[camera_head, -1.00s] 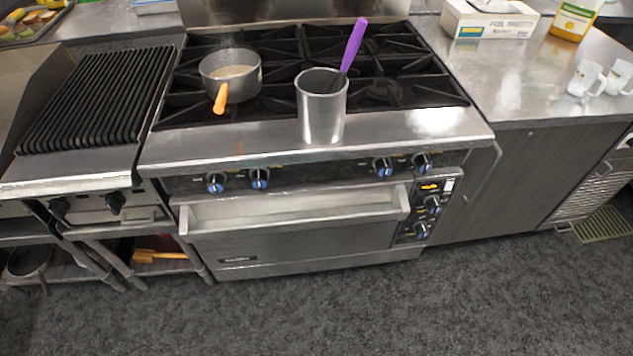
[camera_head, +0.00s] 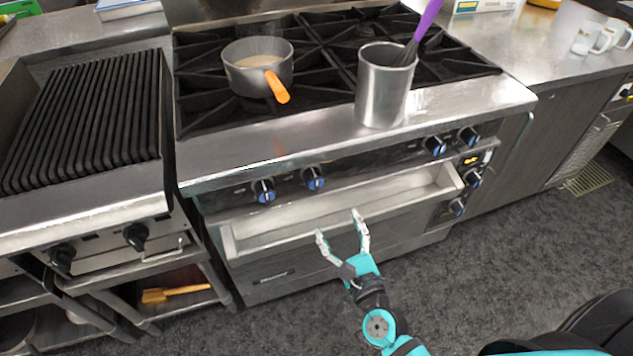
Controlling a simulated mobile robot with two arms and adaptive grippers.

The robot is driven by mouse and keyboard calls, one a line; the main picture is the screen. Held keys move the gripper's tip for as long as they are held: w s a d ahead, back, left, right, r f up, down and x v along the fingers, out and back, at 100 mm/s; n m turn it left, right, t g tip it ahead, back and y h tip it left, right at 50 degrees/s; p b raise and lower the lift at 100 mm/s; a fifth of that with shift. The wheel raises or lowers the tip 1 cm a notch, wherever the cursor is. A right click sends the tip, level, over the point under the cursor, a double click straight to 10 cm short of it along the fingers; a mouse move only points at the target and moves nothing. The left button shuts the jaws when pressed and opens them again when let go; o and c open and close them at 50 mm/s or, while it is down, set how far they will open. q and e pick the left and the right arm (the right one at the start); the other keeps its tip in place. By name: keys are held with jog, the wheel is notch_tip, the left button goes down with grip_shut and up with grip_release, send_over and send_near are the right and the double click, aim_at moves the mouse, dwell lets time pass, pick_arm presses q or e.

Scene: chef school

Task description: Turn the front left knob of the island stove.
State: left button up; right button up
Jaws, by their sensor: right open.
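The stove (camera_head: 320,140) has a row of blue-and-black knobs on its front panel. The leftmost knob (camera_head: 264,192) is at the left of the panel, with a second knob (camera_head: 313,179) just right of it. Two more, a knob (camera_head: 435,146) and a knob (camera_head: 468,136), sit at the panel's right. My right gripper (camera_head: 338,224) is open and empty, in front of the oven handle area, below and to the right of the leftmost knob and apart from it. My left gripper is not in view.
A pot (camera_head: 258,72) with an orange handle (camera_head: 277,87) stands on the burners. A metal canister (camera_head: 384,88) with a purple-handled utensil (camera_head: 428,18) stands at the stove's front edge. A grill (camera_head: 85,115) adjoins on the left. The floor in front is clear.

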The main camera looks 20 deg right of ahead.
aim_at(318, 187)
jog(key=w, duration=0.9)
jog(key=w+p, duration=0.1)
jog(key=w, duration=0.4)
jog(key=shift+w+a, duration=0.2)
jog(key=shift+a, duration=0.15)
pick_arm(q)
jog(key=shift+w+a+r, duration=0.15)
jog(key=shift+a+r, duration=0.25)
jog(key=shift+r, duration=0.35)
pick_arm(e)
jog(key=c, duration=1.2)
